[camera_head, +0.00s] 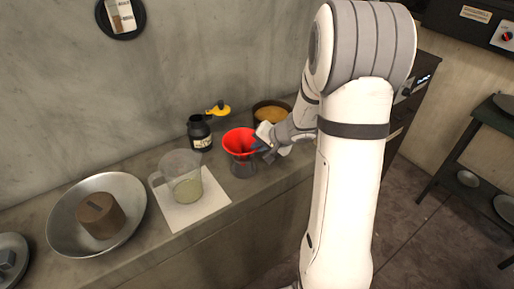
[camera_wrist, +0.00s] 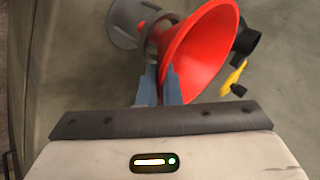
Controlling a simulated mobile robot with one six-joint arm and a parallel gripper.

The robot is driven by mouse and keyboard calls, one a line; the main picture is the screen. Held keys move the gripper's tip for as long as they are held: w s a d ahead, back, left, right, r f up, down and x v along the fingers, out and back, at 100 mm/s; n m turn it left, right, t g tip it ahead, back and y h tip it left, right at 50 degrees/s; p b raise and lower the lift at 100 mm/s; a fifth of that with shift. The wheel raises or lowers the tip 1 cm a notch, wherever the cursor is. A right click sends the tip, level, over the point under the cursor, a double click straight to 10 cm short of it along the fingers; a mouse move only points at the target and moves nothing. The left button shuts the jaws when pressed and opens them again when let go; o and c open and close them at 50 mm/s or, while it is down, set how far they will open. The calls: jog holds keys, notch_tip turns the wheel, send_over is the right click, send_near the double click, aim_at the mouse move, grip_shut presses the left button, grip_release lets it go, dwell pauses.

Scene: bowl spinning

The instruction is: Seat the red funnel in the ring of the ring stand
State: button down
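The red funnel (camera_head: 239,140) sits mouth up over the grey ring stand (camera_head: 243,168) on the counter. In the wrist view the funnel (camera_wrist: 205,50) shows large, with its wide rim toward the right. The grey ring stand (camera_wrist: 126,22) is behind its narrow end, and red shows through a gap in the grey. The grey ring appears to go around the lower cone; I cannot tell whether the funnel rests fully on it. My gripper (camera_head: 262,144) is at the funnel's right side. Its two fingers (camera_wrist: 160,86) are closed on the funnel's wall near the rim.
A dark bottle (camera_head: 200,133) with a yellow-capped part stands behind the funnel, and a brown pot (camera_head: 271,112) behind right. A clear jug (camera_head: 183,180) stands on a white sheet (camera_head: 212,206) to the left.

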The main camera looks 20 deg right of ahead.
jog(key=shift+w+f+b, duration=0.1)
jog(key=shift+f+b, duration=0.45)
jog(key=shift+b, duration=0.35)
dwell(0.5)
jog(key=c, duration=1.5)
grip_release()
jog(key=shift+c, duration=0.2)
jog(key=v, duration=0.7)
jog(key=shift+s+d+r, duration=0.15)
jog(key=shift+s+r, duration=0.05)
jog(key=shift+r, duration=0.1)
